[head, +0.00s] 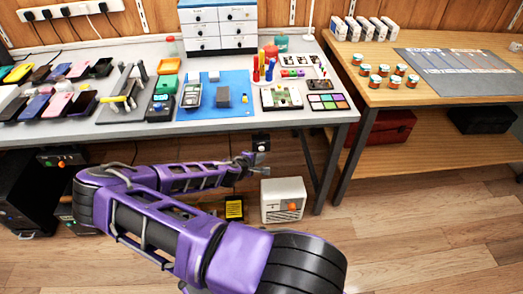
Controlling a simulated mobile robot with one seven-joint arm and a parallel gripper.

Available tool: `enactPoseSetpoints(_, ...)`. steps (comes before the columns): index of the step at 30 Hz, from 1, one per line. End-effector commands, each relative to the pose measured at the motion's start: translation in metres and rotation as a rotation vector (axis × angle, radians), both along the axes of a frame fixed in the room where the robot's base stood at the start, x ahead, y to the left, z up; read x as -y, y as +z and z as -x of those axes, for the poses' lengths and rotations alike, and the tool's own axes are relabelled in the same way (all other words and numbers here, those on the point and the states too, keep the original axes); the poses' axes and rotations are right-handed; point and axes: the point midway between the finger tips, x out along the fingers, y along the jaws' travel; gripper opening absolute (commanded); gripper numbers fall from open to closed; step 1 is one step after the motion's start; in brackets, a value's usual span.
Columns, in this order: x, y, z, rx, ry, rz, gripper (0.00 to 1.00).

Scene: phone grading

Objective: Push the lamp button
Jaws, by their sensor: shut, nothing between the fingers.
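A small black box with a pale round button (262,144) is mounted at the front edge of the grey workbench (300,118), right of its middle. It looks like the lamp button. My gripper (252,161) is just below and left of this box, at the end of my purple arm. Its fingers are small in the picture and look closed and empty. I cannot tell whether they touch the box. A thin white upright pole (309,20) stands at the back of the bench and may belong to the lamp; its top is out of view.
Phones (60,98), a blue mat (237,88), a drawer cabinet (218,30) and small tools crowd the bench. A white heater-like box (284,200) stands on the floor below. A wooden table (350,85) with jars is on the right. Floor at right is clear.

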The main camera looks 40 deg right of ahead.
Motion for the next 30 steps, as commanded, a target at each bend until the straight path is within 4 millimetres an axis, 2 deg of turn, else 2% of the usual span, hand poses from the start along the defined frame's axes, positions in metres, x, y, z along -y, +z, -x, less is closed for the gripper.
enactPoseSetpoints(17,0.0001,0.0000,-0.0002,0.000,0.000,0.000,0.00)
enactPoseSetpoints(30,0.0049,-0.0001,-0.0077,0.000,0.000,0.000,0.00)
